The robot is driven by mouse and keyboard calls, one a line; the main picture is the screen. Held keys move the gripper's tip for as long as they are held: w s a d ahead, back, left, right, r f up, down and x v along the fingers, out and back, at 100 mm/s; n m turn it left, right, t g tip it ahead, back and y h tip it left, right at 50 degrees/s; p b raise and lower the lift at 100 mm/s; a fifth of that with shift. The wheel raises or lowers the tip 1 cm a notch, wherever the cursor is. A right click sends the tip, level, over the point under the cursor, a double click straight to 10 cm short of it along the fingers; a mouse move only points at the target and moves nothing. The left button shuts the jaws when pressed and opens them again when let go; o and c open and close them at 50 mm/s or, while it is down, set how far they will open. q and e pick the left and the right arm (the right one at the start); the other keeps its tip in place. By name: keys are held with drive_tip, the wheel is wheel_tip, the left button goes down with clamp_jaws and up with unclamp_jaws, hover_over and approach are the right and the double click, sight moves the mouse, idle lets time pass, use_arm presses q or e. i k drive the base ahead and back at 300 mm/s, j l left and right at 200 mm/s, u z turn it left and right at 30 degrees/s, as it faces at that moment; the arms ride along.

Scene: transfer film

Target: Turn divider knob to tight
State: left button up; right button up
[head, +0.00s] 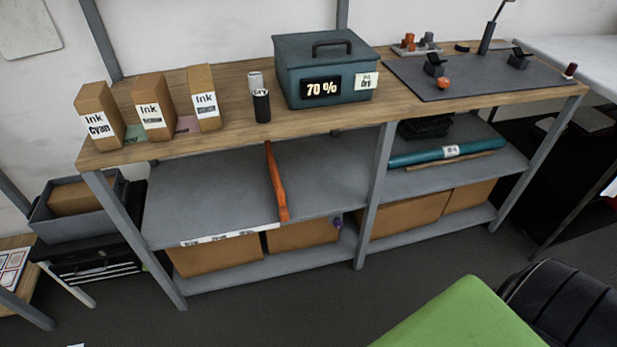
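An orange-red upright divider (277,182) stands on the grey middle shelf (330,185) of the workbench, running from back to front. A small purple piece (338,222) shows just under the shelf's front edge, right of the divider. It may be the divider knob, but it is too small to tell its shape or setting. White label strips (218,237) run along the shelf's front edge left of the divider; their text is unreadable. Neither of my grippers is in view.
Cardboard boxes (300,236) fill the bottom shelf. Ink boxes (152,108) and a teal case (323,72) stand on the wooden top. A teal roll (425,156) lies on the right middle shelf. A green surface (460,318) and black seat (565,305) occupy the lower right.

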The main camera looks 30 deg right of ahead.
sight(337, 222)
drive_tip(key=z, duration=1.25)
